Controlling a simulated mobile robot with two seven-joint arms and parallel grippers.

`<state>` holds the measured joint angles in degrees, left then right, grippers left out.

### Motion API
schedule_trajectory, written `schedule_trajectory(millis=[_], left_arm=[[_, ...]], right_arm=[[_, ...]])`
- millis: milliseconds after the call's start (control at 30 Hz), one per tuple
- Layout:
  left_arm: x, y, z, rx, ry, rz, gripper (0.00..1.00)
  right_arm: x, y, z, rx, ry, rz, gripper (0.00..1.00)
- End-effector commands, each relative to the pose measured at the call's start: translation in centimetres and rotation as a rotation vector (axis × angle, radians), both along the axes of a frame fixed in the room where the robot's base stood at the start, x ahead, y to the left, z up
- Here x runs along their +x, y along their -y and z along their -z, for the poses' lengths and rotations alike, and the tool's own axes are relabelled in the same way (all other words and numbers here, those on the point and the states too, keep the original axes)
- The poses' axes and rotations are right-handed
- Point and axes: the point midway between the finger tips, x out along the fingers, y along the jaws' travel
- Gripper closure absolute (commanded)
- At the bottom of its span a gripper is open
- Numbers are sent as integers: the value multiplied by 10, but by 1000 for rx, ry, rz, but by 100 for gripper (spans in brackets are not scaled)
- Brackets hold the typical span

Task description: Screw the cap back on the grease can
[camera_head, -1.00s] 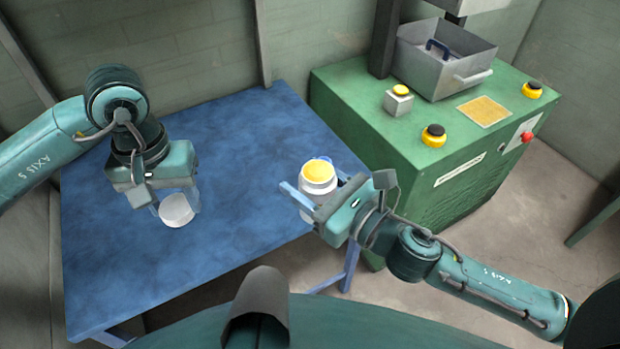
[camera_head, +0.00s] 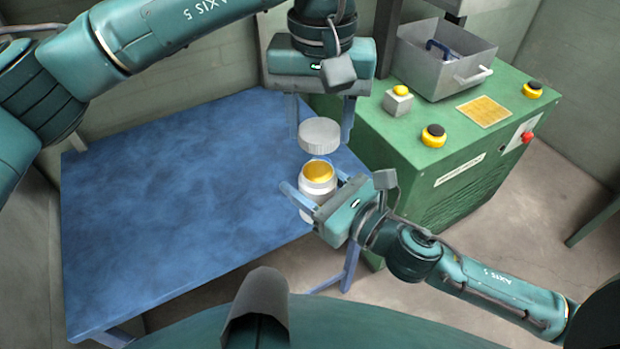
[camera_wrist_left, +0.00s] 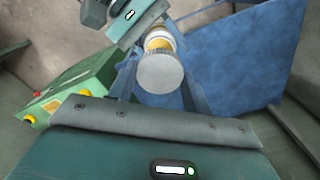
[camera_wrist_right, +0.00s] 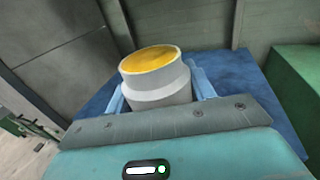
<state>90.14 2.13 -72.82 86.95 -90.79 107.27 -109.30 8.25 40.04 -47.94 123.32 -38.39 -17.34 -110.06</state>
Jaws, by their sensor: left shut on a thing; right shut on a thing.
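The white grease can (camera_head: 317,182) stands upright at the right end of the blue table, its open mouth showing yellow grease. My right gripper (camera_head: 297,196) is shut around the can's body; the can also shows in the right wrist view (camera_wrist_right: 155,80). My left gripper (camera_head: 320,128) is shut on the grey-white cap (camera_head: 319,135) and holds it level, just above the can's mouth. A gap shows between cap and can in the head view. In the left wrist view the cap (camera_wrist_left: 160,73) covers part of the can.
The blue table (camera_head: 180,200) is bare to the left. A green machine cabinet (camera_head: 450,185) stands close behind on the right, with a metal bin (camera_head: 440,65), buttons and a yellow plate on top.

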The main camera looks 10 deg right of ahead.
Motion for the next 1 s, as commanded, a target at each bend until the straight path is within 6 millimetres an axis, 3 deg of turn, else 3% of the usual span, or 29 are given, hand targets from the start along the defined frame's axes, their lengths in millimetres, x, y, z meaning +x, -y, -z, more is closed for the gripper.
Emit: schedule_trajectory(millis=[367,733,1000], left_arm=[[0,0,4,-1,0,0,72],[0,-1,36,0,-2,0,72],[0,-1,40,-1,1,0,72]], right_arm=[[0,0,-2,2,4,-1,93],[0,0,-2,1,3,-1,93],[0,0,-2,1,3,-1,93]])
